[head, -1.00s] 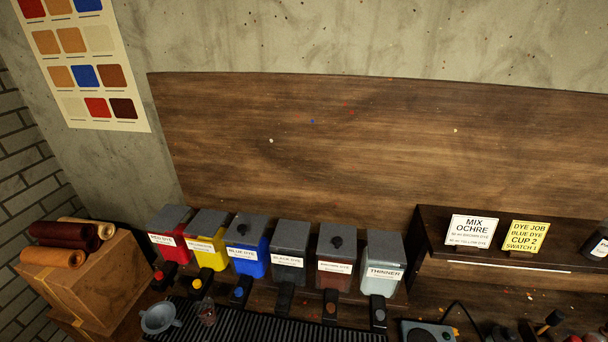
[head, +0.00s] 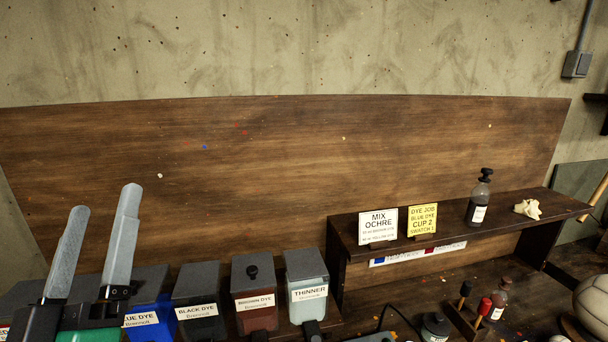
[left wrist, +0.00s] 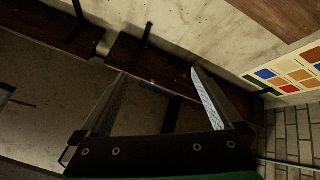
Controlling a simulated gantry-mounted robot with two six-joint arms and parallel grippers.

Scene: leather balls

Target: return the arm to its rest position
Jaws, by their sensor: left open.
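My left gripper (head: 105,199) is raised at the lower left of the head view, its two pale grey fingers pointing up and spread apart. It is open with nothing between the fingers. It stands in front of the dye dispensers and hides part of the left ones. In the left wrist view my left gripper (left wrist: 158,74) also shows open and empty, with dark shelving and a concrete wall beyond it. My right gripper is in neither view.
The blue (head: 150,300), black (head: 197,292), brown (head: 254,285) and thinner (head: 306,280) dispensers line the bench. A dark shelf (head: 350,249) holds a white sign (head: 377,226), a yellow sign (head: 423,219) and a bottle (head: 479,200). A stitched ball (head: 592,300) sits at right.

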